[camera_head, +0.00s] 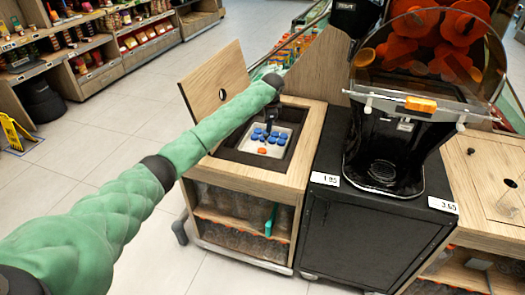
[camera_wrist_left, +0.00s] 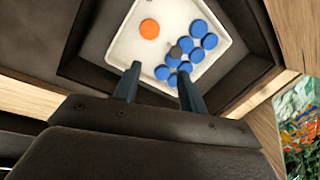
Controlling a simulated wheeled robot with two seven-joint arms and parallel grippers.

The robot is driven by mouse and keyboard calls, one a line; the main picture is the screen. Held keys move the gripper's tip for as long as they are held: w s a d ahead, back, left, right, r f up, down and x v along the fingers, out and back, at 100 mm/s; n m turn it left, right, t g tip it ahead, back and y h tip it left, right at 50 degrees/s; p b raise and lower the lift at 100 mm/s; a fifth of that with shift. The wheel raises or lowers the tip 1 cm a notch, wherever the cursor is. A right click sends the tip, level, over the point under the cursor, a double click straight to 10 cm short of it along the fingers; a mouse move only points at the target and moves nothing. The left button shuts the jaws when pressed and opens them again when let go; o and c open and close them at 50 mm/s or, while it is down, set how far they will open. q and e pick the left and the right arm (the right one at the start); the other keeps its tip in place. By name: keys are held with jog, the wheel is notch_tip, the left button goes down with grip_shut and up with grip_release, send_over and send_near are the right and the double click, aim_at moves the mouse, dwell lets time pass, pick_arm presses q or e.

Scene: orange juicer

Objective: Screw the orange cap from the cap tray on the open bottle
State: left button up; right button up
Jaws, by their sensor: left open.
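The cap tray (camera_head: 244,146) is a white tray set in a dark recess in the wooden counter. It also shows in the left wrist view (camera_wrist_left: 120,48). The orange cap (camera_head: 262,151) lies in it, apart from several blue caps (camera_head: 270,135). In the left wrist view the orange cap (camera_wrist_left: 149,29) lies beyond the fingertips, slightly left of the gap between them. My left gripper (camera_wrist_left: 160,71) is open and empty, pointing down over the tray. In the head view the left gripper (camera_head: 271,118) shows small above the blue caps. I cannot make out the open bottle. My right gripper is out of view.
A raised wooden lid (camera_head: 215,85) stands left of the recess. The black juicer (camera_head: 385,155) stands on a black cabinet (camera_head: 355,225) to the right. Shelves (camera_head: 235,215) holding clear items sit under the counter.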

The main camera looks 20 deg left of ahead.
aim_at(263, 151)
pick_arm(q)
jog(key=a+f+m, duration=0.1)
jog(key=f, duration=0.1)
jog(key=f+m+g, duration=0.1)
jog(key=f, duration=0.1)
jog(key=a+f+m+g+h, duration=0.1)
jog(key=f, duration=0.1)
jog(key=shift+a+f, duration=0.1)
jog(key=shift+a, duration=0.25)
jog(key=m, duration=0.2)
jog(key=shift+s+d+m, duration=0.2)
jog(key=shift+d+m, duration=0.1)
jog(key=shift+d, duration=0.05)
jog(key=shift+m, duration=1)
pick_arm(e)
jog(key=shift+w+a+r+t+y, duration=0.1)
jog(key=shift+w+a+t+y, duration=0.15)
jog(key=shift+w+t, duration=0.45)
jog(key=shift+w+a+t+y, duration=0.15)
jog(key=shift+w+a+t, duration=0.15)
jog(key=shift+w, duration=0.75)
pick_arm(q)
jog(key=shift+f, duration=1.25)
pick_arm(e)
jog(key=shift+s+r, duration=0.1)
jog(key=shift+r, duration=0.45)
